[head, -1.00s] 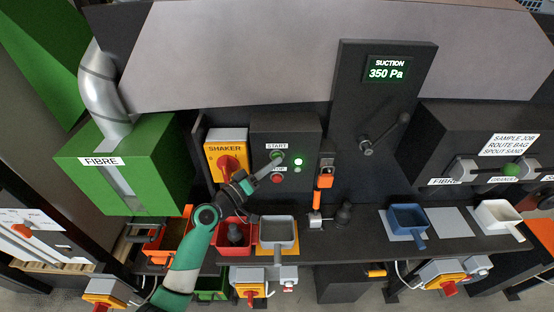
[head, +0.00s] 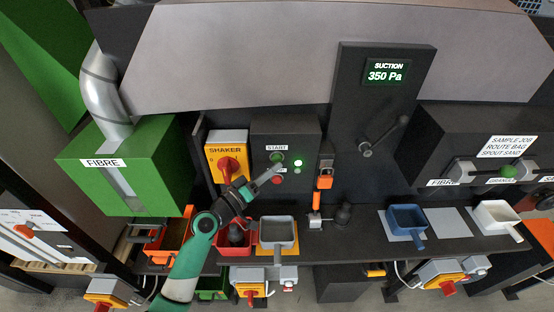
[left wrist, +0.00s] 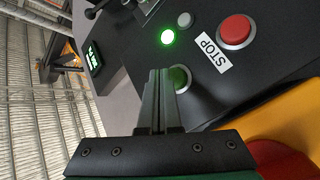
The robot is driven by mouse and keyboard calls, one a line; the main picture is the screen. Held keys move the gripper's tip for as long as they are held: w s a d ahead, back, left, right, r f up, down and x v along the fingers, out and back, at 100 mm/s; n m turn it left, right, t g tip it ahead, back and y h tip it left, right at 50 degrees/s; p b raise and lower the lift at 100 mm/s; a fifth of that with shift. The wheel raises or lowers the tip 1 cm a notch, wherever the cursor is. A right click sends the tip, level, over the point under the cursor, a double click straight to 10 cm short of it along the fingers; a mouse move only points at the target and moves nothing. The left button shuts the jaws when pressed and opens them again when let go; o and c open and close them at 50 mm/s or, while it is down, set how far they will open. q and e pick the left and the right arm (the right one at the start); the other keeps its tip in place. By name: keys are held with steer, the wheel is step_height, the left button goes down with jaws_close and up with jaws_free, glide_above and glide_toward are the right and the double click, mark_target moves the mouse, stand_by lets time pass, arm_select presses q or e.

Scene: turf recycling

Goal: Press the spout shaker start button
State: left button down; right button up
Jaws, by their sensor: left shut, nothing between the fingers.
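The green start button (head: 277,157) sits under the START label on the dark control box. It also shows in the left wrist view (left wrist: 180,76), partly hidden behind my fingers. My left gripper (head: 278,168) is shut and empty. Its tips (left wrist: 158,72) are close to the start button, just below it in the head view; I see no clear contact. A green lamp (left wrist: 167,37) on the box is lit, and it glows in the head view (head: 298,163). My right gripper is not in view.
The red stop button (left wrist: 236,30) is close to the start button. The yellow SHAKER switch box (head: 213,150) with a red knob stands to the left. Below are a red tray (head: 222,250), a grey scoop (head: 277,233) and a blue scoop (head: 407,215).

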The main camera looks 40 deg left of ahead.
arm_select(q)
steer(key=s+d+p, duration=0.2)
steer(key=s+d, duration=0.1)
steer(key=shift+s+d, duration=0.25)
steer(key=shift+d, duration=0.05)
stand_by(0.9)
